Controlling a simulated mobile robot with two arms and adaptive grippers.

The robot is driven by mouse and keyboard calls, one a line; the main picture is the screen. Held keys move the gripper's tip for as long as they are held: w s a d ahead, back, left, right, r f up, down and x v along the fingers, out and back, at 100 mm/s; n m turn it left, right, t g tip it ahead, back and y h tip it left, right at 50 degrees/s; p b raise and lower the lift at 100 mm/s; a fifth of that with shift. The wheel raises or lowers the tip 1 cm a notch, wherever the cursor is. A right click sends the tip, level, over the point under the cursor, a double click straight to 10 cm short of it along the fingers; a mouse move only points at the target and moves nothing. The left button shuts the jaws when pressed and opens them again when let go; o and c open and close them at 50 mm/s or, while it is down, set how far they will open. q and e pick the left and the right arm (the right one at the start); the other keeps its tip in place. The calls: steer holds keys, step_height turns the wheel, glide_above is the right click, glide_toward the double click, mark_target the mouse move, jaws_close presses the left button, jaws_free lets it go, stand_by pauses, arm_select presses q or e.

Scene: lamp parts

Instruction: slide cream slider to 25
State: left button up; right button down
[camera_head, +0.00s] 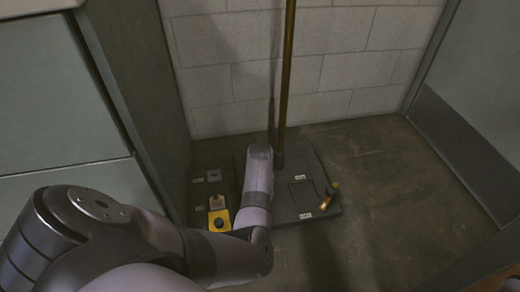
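A dark base plate (312,165) lies on the floor, with a tall brass pole (287,70) rising from its back. A small cream-beige piece (217,201), which may be the cream slider, shows on the panel's left part, just behind a yellow block (219,221) with a dark round knob. Its scale and setting are too small to read. My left arm comes in from the lower left, and its forearm crosses the middle of the panel, hiding part of it. No fingers of my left gripper can be made out. My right gripper is out of view.
A brass lever (331,191) stands by a dark slot on the plate's right, near small white labels. A grey square piece (214,175) sits at the panel's back left. A green cabinet (60,90) borders the left, a block wall the back. Floor is clear to the right.

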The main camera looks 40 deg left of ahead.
arm_select(q)
step_height(320, 180, up, 8)
steer(key=shift+f, duration=0.1)
stand_by(0.6)
